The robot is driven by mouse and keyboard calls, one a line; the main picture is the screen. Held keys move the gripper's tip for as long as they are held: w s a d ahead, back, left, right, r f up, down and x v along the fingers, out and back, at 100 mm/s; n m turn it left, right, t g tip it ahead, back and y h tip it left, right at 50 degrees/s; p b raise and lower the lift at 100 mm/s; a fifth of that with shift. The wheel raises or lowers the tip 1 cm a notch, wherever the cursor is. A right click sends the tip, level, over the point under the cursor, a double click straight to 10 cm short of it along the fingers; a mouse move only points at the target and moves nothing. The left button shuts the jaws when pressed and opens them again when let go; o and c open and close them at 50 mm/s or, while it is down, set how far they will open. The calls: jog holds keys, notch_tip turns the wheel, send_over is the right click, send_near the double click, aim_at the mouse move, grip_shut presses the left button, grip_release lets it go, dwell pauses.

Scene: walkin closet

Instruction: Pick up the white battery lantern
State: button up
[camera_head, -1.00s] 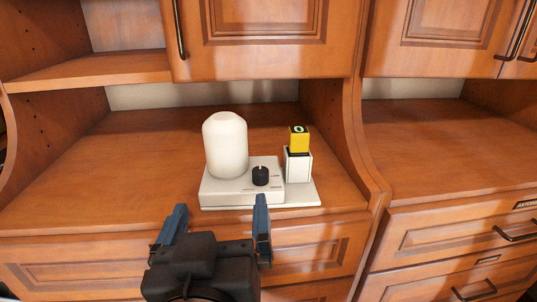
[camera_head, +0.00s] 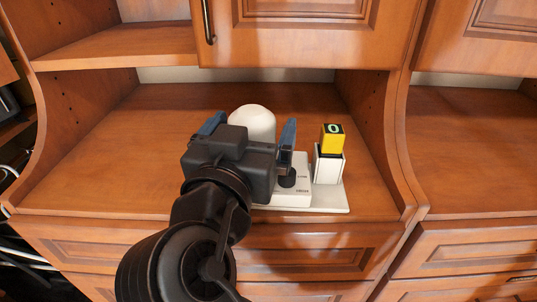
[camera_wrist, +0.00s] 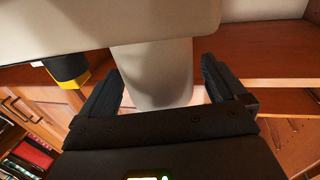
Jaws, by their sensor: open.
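The white battery lantern (camera_head: 254,118) is a smooth, round-topped white body on a pale base (camera_head: 292,198) with a black knob (camera_head: 287,179). It stands upright on the wooden counter. In the head view my gripper (camera_head: 252,128) is in front of it and hides its lower part. My gripper's two fingers are open, one to each side of the white body. In the wrist view the lantern body (camera_wrist: 158,75) shows between the open fingers (camera_wrist: 162,72), with the pale base above it in the picture. I cannot tell whether either finger touches it.
A white block with a yellow top (camera_head: 332,140) stands just right of the lantern. A wooden cabinet side panel (camera_head: 373,120) is farther right, and cabinet doors (camera_head: 310,30) hang above. The counter (camera_head: 120,150) to the left is clear.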

jog(key=shift+w, duration=0.15)
grip_shut()
dwell(0.9)
